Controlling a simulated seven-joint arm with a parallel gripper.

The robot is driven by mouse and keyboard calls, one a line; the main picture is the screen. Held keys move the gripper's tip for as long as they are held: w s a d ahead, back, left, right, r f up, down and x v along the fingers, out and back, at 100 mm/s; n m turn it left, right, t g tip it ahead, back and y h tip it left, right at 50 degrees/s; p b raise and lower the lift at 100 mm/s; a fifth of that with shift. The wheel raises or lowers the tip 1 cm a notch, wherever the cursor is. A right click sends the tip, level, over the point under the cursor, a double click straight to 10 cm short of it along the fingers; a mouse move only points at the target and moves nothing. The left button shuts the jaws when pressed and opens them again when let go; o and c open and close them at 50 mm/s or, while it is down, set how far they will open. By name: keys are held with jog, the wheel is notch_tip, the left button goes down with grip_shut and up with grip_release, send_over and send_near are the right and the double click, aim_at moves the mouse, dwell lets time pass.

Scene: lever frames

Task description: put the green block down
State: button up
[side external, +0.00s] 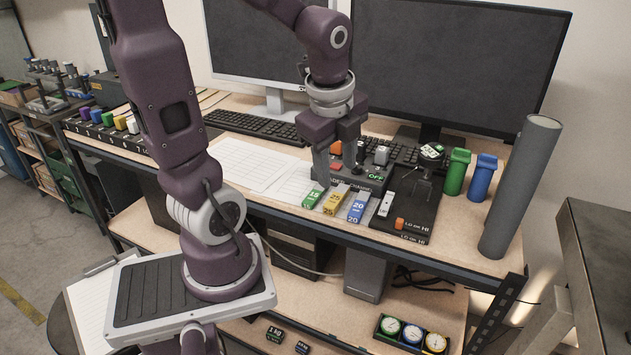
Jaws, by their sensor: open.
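My gripper (335,172) points down just behind this row. Its two fingers are apart, with no block visibly held between them. The left finger's tip is close behind the green block; I cannot tell if they touch. The fingers partly hide a dark control panel with a green OFF label (377,178).
A black lever box (402,219) is to the right. Monitors and a keyboard (252,124) are behind. White sheets (245,163) lie flat at left.

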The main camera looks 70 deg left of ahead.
jog(key=s+d+r+n+t+h, duration=0.2)
jog(key=s+d+r+n, duration=0.3)
jog(key=d+n, duration=0.6)
jog(key=s+n+t, duration=0.1)
jog(key=s+n, duration=0.1)
jog(key=shift+s+d+r+n+t, duration=0.15)
jog(key=shift+s+r+n+t, duration=0.15)
jog(key=shift+s, duration=0.1)
